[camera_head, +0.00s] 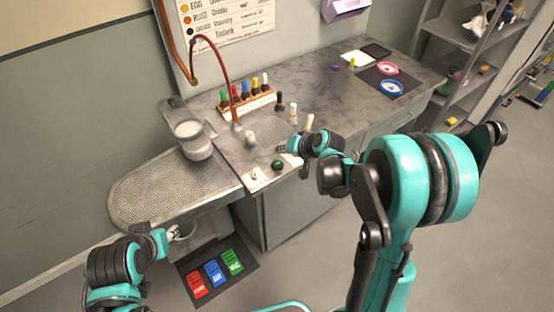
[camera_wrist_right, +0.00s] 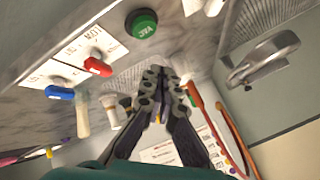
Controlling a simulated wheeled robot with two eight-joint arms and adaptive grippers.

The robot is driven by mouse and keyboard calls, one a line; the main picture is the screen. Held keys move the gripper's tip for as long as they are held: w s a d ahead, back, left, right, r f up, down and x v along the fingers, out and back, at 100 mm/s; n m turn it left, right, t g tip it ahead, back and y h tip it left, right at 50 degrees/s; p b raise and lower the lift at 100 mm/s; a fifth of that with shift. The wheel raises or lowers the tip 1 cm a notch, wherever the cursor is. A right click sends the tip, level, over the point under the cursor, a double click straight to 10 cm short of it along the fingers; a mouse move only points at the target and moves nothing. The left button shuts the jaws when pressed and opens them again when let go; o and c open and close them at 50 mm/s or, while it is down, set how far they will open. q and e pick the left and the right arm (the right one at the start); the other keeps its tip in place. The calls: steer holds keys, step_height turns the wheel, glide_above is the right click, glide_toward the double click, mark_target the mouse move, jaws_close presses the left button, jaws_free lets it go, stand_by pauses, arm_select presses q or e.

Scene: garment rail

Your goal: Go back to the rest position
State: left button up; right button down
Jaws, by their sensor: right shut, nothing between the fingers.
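My left gripper (camera_head: 174,233) is at the lower left, below the perforated board's edge. It is small there, and I cannot tell whether its fingers are apart.
A metal canister (camera_head: 193,138) stands beside the perforated board (camera_head: 165,190). Red, blue and green cards (camera_head: 213,274) lie on a dark mat below. Shelves (camera_head: 470,50) stand at the right.

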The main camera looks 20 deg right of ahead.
steer(key=shift+r, duration=0.1)
stand_by(0.4)
steer(key=s+r+n+h, duration=0.2)
steer(key=s+r, duration=0.2)
steer(key=s, duration=0.8)
steer(key=s+r+n+g+h, duration=0.1)
steer(key=s+r, duration=0.3)
steer(key=s, duration=0.9)
steer(key=shift+a+n+h, duration=0.4)
steer(key=shift+a+h, duration=0.05)
steer(key=shift+h, duration=0.05)
steer(key=shift+r, duration=0.1)
